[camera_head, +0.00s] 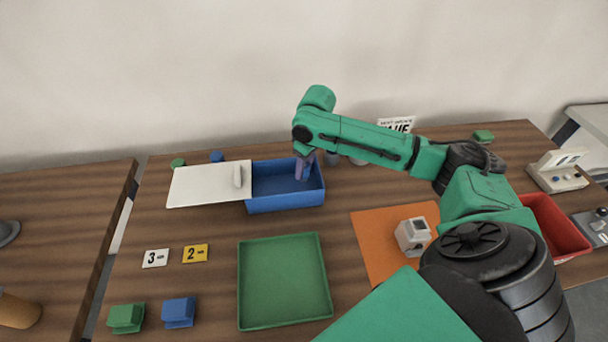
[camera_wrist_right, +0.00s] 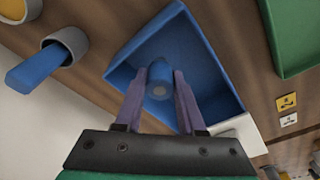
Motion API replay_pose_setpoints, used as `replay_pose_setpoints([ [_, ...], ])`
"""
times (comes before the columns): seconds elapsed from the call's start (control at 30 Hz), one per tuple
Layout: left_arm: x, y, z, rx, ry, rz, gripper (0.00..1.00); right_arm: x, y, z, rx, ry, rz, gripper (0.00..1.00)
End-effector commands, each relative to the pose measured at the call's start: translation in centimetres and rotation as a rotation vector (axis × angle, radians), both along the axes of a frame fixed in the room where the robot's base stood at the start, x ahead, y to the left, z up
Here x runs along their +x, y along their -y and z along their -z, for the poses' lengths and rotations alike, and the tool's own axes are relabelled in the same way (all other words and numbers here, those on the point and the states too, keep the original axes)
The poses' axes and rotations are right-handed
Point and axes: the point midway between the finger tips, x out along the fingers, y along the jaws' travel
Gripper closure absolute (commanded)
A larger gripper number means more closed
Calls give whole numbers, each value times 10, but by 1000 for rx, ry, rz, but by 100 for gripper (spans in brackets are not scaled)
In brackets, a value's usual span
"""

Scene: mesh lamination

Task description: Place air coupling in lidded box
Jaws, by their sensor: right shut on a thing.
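The lidded box is a blue open box (camera_head: 286,204) at the back middle of the table. Its white lid (camera_head: 200,186) with an upright handle lies to the left, beside the opening. My right gripper (camera_head: 304,174) reaches down over the right part of the box. In the right wrist view the gripper (camera_wrist_right: 160,88) is shut on a blue cylindrical piece with a grey end, the air coupling (camera_wrist_right: 160,72). The box (camera_wrist_right: 128,52) lies behind it there. Whether the coupling touches the box floor I cannot tell. My left gripper is out of view.
A green tray (camera_head: 284,284) stands in front. An orange mat (camera_head: 378,232) with a grey-white device (camera_head: 412,236) and a red bin (camera_head: 556,232) are to the right. Number cards (camera_head: 195,253) and blocks (camera_head: 178,311) lie front left.

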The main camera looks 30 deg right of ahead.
Motion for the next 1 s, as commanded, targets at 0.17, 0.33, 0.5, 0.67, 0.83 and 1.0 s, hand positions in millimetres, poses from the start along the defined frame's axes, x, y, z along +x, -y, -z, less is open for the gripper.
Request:
replay_pose_setpoints([
  [0.17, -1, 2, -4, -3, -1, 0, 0, -1, 0, 33, 0, -3, -1, 100],
  [0.33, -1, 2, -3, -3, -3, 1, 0, 0, 0, 37, -1, -1, -1, 100],
  [0.5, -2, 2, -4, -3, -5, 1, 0, 0, 0, 40, -1, -2, -1, 100],
  [0.67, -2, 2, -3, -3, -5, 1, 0, 0, 0, 40, -1, -2, -1, 31],
  [0.83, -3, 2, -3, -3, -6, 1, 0, 0, 0, 40, -1, -2, -1, 31],
  [1.0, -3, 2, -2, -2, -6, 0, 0, 0, 0, 32, -1, 1, -1, 31],
])
